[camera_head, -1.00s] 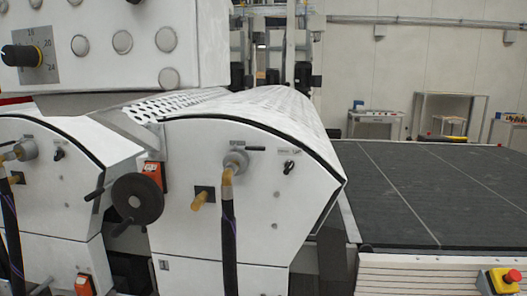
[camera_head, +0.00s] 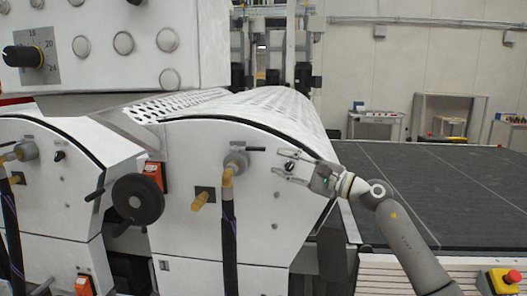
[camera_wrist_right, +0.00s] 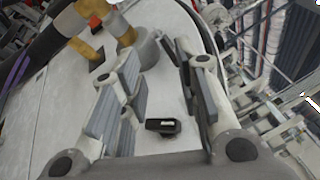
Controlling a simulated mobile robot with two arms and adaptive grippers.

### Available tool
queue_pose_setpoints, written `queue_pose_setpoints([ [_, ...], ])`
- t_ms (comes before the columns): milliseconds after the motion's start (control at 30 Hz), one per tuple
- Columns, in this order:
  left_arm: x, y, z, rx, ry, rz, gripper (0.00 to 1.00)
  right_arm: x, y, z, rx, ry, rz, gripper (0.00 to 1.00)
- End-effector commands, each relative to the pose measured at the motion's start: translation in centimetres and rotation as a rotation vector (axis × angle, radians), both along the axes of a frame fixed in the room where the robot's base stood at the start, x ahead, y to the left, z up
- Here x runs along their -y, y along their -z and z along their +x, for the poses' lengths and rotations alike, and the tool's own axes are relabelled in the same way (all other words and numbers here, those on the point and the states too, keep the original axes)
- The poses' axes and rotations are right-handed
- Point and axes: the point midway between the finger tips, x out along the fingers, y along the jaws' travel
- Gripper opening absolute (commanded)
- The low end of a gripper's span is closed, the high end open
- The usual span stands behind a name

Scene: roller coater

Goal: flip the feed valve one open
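My right gripper (camera_head: 276,162) is open in front of the white side panel (camera_head: 180,225) of the right-hand roller unit. A small black knob (camera_head: 290,167) on that panel shows between its fingers, and also in the right wrist view (camera_wrist_right: 163,127). I cannot tell the depth gap, but the fingers are not closed on it. Left of the fingertips is a grey round fitting (camera_head: 236,160) with a yellow elbow and a dark hose. A short dark bar lies beside it. No label is readable, so I cannot tell which part is feed valve one. My left gripper is out of view.
A dark conveyor bed (camera_head: 470,185) and a red emergency button (camera_head: 513,276) are at the right.

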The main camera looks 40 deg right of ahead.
Motion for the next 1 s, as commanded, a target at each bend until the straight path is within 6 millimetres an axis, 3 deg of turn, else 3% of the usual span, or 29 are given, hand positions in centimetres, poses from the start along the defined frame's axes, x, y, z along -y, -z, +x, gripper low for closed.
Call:
queue_pose_setpoints([
  [100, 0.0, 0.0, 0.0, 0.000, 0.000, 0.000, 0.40, 1.6, -1.3, -0.8, -0.022, 0.026, -0.217, 0.30],
  [200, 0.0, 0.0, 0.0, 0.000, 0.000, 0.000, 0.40, 2.5, -1.8, -1.4, -0.039, 0.037, -0.329, 0.30],
  [400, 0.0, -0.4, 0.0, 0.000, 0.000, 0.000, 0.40, 3.0, -2.1, -1.4, -0.053, 0.043, -0.407, 0.30],
  [1000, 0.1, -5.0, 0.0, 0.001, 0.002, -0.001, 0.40, 1.0, -2.5, 5.3, -0.052, 0.042, -0.400, 0.30],
])
